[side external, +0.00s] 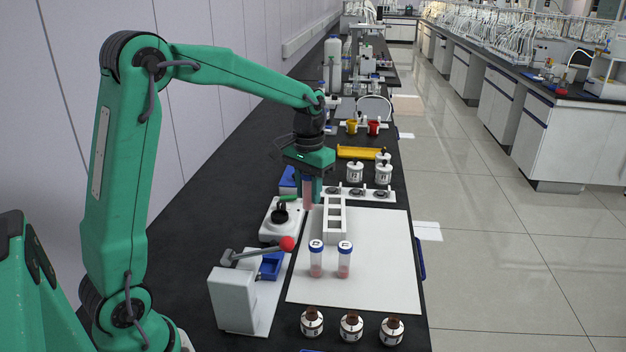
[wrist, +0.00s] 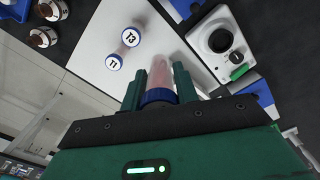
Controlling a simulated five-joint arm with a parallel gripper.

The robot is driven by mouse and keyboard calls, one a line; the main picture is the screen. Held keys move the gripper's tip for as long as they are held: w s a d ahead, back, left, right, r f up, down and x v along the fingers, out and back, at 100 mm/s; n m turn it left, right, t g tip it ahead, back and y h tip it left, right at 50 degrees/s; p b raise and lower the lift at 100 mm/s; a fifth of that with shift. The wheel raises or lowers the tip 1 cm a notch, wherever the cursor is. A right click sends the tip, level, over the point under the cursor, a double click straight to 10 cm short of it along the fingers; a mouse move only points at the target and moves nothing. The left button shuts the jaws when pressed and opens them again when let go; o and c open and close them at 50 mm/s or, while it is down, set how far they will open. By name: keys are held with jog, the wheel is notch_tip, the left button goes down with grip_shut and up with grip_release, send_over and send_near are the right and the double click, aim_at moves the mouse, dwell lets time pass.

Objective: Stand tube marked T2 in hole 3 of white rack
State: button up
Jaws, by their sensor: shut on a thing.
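My gripper (side external: 309,178) is shut on a pink tube (side external: 307,195) with a blue cap, held upright in the air just left of the white rack's far end. In the wrist view the held tube (wrist: 153,58) sits between my fingers (wrist: 157,76); no mark on it can be read. The white rack (side external: 328,234) stands on the white mat with a row of square holes; those I see look empty. Hole numbers are not readable. Two other blue-rimmed tubes stand on the mat; their white cap tops read T3 (wrist: 131,37) and T1 (wrist: 113,62).
A white device with a black knob (side external: 281,215) stands left of the rack. A lever with a red ball (side external: 288,243) is nearer. Brown bottles (side external: 351,327) line the front; white jars (side external: 383,173) stand behind. The white mat (side external: 385,255) is clear on the right.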

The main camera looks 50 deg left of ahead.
jog(key=s+d+m, duration=0.2)
jog(key=d, duration=0.7)
jog(key=shift+r+m, duration=0.3)
jog(key=shift+r, duration=0.15)
jog(key=w+a+f+n, duration=0.5)
jog(key=w+f+n, duration=0.1)
jog(key=shift+s+d+f, duration=0.1)
jog(key=shift+f, duration=2.5)
jog(key=shift+d+f, duration=0.1)
jog(key=shift+f, duration=2.5)
jog(key=shift+f, duration=0.15)
jog(key=o, duration=1)
